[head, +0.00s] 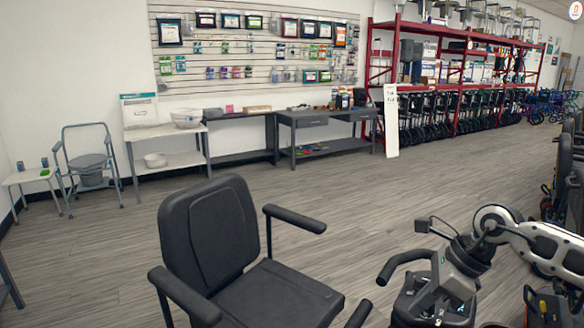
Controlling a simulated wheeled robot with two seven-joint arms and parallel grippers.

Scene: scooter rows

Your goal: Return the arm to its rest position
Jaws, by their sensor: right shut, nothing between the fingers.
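My right arm (545,243) comes in from the right edge, white with black joints. It bends at a joint near the scooter's front and reaches down to the left. My right gripper (453,284) is shut and empty at the scooter's tiller, close to the handlebar (400,264). Its fingertips are hard to separate from the dark tiller parts, so I cannot tell whether they touch. My left arm and left gripper are not in view.
A black scooter seat (215,230) with armrests fills the lower middle. More scooters (560,190) line the right edge. Tables (315,117), a commode chair (90,168) and a red rack (470,40) stand along the back wall. Grey floor (350,195) between is clear.

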